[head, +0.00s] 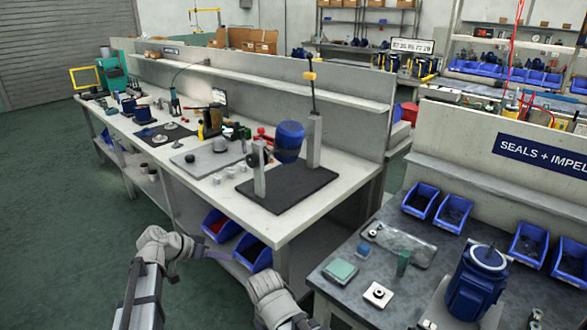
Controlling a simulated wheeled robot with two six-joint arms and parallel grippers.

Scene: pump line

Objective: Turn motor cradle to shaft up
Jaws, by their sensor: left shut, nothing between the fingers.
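The motor cradle (260,182) stands on a dark mat near the right end of the long white bench, with two grey uprights. A blue motor (289,141) hangs between the uprights, its body looking roughly upright with a slight tilt. Which way its shaft points is too small to tell. A tall lever with a yellow piece (309,76) rises at the rear upright. My left gripper (214,254) is low in front of the bench, shut and empty, well apart from the cradle. Only links of my right arm show at the bottom; its gripper is out of the picture.
The long bench (285,223) also carries a grey mat (208,158) with small parts. Blue bins (221,225) sit on its lower shelf. At the right, a dark-topped bench (340,245) holds another blue motor (476,284), bins and small parts. Open green floor lies at the left.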

